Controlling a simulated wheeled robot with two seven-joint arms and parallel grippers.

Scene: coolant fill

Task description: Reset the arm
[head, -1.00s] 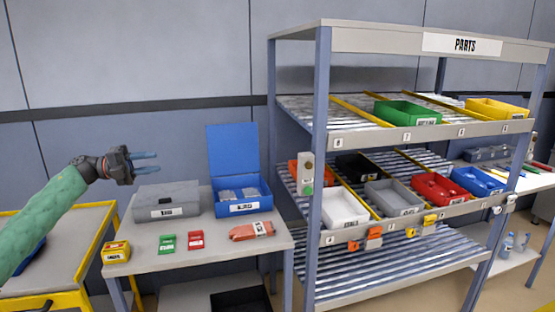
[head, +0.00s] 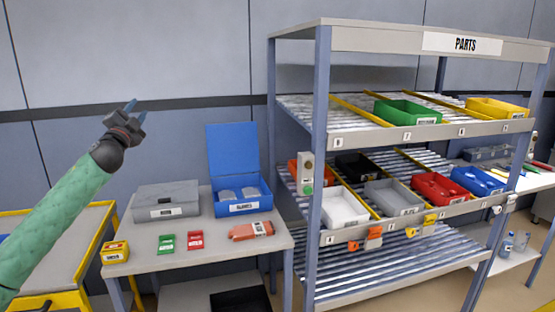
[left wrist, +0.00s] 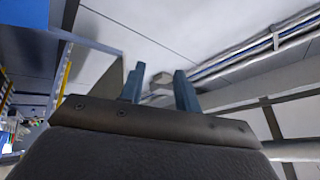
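My left arm, in a green sleeve, comes in from the left in the head view. Its gripper (head: 133,108) points up and a little right, in the air above the small table and in front of the grey wall. In the left wrist view the two blue fingers (left wrist: 159,88) stand apart with nothing between them, pointing toward the ceiling. My right gripper shows in neither view.
The small table (head: 140,240) below holds a grey case (head: 166,201), an open blue box (head: 237,206), an orange packet (head: 251,230) and small cards. The parts rack (head: 322,150) with coloured bins stands right. Air around the gripper is clear.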

